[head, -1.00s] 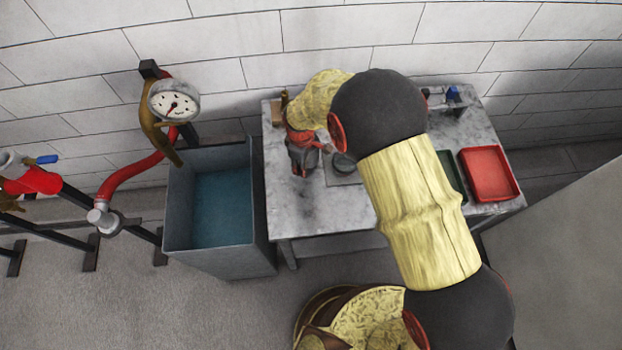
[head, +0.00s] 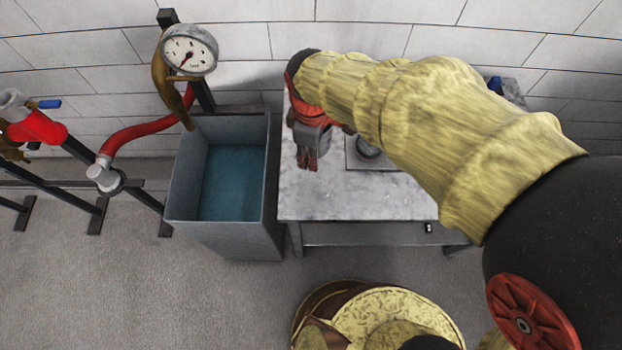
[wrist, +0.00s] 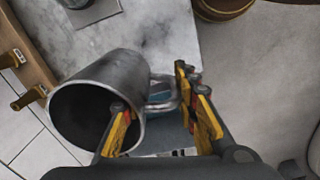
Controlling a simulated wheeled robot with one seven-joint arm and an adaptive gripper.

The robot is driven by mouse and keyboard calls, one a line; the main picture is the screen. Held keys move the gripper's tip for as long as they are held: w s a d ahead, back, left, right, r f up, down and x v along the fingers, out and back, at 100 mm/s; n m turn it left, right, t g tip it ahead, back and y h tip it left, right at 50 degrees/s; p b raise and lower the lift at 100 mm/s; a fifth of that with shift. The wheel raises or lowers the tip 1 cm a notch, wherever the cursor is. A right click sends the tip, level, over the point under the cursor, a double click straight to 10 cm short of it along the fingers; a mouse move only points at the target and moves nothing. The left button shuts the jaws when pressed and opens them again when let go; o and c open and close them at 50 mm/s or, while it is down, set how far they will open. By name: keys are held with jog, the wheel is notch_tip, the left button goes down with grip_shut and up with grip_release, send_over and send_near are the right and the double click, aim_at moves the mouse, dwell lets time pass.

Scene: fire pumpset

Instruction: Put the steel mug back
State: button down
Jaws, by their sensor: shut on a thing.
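The steel mug (wrist: 97,105) is a dull grey metal cup. In the wrist view it lies tilted on its side, with its dark open mouth facing the lower left. My gripper (wrist: 158,92) is shut on it at the handle side; the mug's handle (wrist: 163,90) lies between the yellow-padded fingers. In the head view my gripper (head: 307,158) points down near the left edge of the grey table (head: 350,203). I cannot clearly tell the mug from the gripper there.
A wooden board with pegs (wrist: 28,68) stands at the wrist view's left. A square plate (head: 378,160) with a round object lies on the table, partly behind my arm. An open water tank (head: 232,180) stands left of the table, below a gauge (head: 190,50).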

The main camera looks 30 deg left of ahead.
jog(key=s+d+f+n+b, duration=0.15)
jog(key=s+d+f, duration=0.25)
jog(key=s+d, duration=0.7)
jog(key=shift+n, duration=0.25)
jog(key=w+a+f+b, duration=0.1)
jog(key=w+a+f, duration=0.3)
jog(key=a, duration=0.1)
jog(key=w+a+f+b, duration=0.2)
jog(key=w+a+f, duration=0.2)
jog(key=w, duration=0.1)
jog(key=shift+w+a+f, duration=0.2)
jog(key=shift+a+f, duration=0.1)
jog(key=shift+a, duration=0.05)
jog(key=shift+w+a+f+b, duration=0.15)
jog(key=shift+f+b, duration=0.4)
jog(key=shift+f, duration=0.45)
jog(key=shift+w+a+f+b, duration=0.15)
jog(key=shift+f+b, duration=0.35)
jog(key=shift+f, duration=0.45)
jog(key=shift+f, duration=0.15)
jog(key=c, duration=1.4)
grip_release()
